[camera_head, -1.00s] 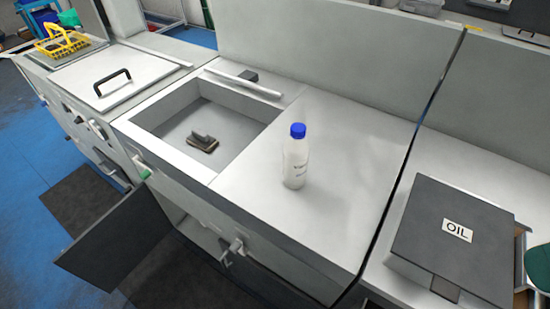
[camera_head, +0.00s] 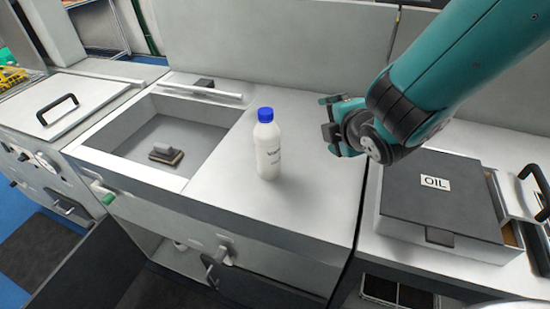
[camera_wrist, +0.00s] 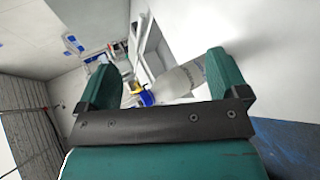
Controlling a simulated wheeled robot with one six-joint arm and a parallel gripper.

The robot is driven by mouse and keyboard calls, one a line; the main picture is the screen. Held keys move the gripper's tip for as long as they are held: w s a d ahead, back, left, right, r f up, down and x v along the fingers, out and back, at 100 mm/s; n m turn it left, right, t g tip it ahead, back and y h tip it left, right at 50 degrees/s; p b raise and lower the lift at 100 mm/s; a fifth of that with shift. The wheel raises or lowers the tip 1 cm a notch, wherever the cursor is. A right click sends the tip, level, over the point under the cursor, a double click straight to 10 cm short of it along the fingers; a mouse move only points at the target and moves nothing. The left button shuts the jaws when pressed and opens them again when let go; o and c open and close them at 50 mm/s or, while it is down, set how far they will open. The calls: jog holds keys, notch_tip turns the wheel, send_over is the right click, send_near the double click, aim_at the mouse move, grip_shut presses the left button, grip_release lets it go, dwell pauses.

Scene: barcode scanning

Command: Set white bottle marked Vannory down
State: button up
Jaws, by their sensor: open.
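The white bottle (camera_head: 268,150) with a blue cap stands upright on the light counter, to the right of the sunken basin. Dark lettering on its side is too small to read. My gripper (camera_head: 332,126) is open and empty, to the right of the bottle and apart from it. In the wrist view the bottle (camera_wrist: 178,84) appears beyond the space between the two green fingers of my gripper (camera_wrist: 165,80), with its blue cap toward the left; the right finger partly overlaps its far end.
The basin (camera_head: 118,140) holds a small dark block (camera_head: 166,154). A dark box marked OIL (camera_head: 438,205) stands on the right counter below my arm. A metal bar (camera_head: 205,92) lies behind the basin. The counter around the bottle is clear.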

aim_at(276, 154)
jog(key=a+f+n+y+b, duration=0.1)
jog(key=a+f+n+y, duration=0.1)
jog(key=n, duration=0.5)
jog(key=s+a+f+n+t+y+b, duration=0.1)
jog(key=a+f+n+y, duration=0.2)
jog(key=n, duration=0.4)
jog(key=a+f+n+y+b, duration=0.1)
jog(key=a+f+n+y, duration=0.2)
jog(key=n, duration=0.4)
jog(key=shift+s+a+f+t+y+b, duration=0.2)
jog(key=shift+s+f+t+y+b, duration=0.15)
jog(key=shift+f, duration=0.15)
jog(key=shift+a+n+p, duration=0.3)
jog(key=shift+n, duration=0.3)
jog(key=shift+y+p+x, duration=0.25)
jog(key=shift+p+x, duration=0.4)
jog(key=shift+x, duration=0.25)
jog(key=p+x, duration=0.3)
jog(key=x, duration=0.1)
jog(key=shift+f+p, duration=0.1)
jog(key=shift+p, duration=0.3)
jog(key=shift+w+a+f, duration=0.25)
jog(key=shift+w+a, duration=0.1)
jog(key=c, duration=1.1)
jog(key=shift+r, duration=0.1)
